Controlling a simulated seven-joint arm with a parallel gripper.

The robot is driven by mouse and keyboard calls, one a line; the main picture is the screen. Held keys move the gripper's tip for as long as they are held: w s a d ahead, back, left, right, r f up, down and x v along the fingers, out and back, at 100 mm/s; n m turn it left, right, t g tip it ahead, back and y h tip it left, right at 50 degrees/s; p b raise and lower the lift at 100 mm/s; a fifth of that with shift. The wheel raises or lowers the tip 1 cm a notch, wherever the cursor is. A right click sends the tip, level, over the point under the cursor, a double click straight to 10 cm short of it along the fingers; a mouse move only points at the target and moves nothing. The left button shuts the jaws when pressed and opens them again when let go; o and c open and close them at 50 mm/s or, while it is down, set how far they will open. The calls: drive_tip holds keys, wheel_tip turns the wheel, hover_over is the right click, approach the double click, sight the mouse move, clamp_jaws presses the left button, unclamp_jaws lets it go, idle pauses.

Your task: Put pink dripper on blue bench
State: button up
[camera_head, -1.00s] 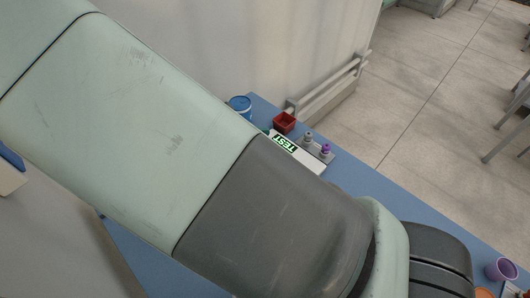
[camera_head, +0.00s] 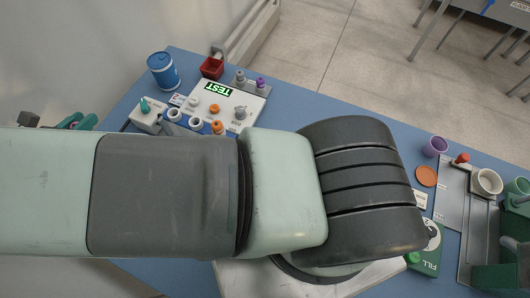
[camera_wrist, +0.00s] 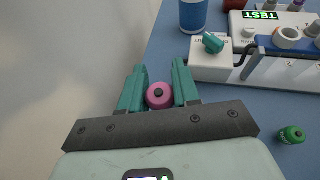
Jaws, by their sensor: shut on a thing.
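The pink dripper (camera_wrist: 159,96) is a small round pink piece with a dark centre, seen in the wrist view. My gripper (camera_wrist: 158,92) has its teal fingers shut on it, one on each side. In the head view, teal finger parts (camera_head: 76,122) show just past the bench's left edge, above my arm; the pink dripper cannot be made out there. The blue bench (camera_head: 330,105) runs diagonally across the head view. It also fills the right of the wrist view (camera_wrist: 225,105). How high the dripper is above the bench is unclear.
A white TEST device (camera_head: 222,103), a blue tub (camera_head: 162,70) and a red box (camera_head: 211,68) stand at the bench's far left. A green dripper (camera_wrist: 292,135) sits at right in the wrist view. A purple cup (camera_head: 434,146) and grey tray (camera_head: 452,200) are at right.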

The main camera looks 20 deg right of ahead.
drive_tip(key=a+f+n+y, duration=0.1)
drive_tip(key=a, duration=0.4)
drive_tip(key=shift+t, duration=0.3)
drive_tip(key=shift+s+f, duration=0.15)
drive_tip(key=shift+f, duration=2.45)
drive_tip(key=shift+s+f, duration=0.1)
drive_tip(key=shift+f, duration=2.45)
drive_tip(key=shift+f, duration=0.15)
drive_tip(key=o, duration=1)
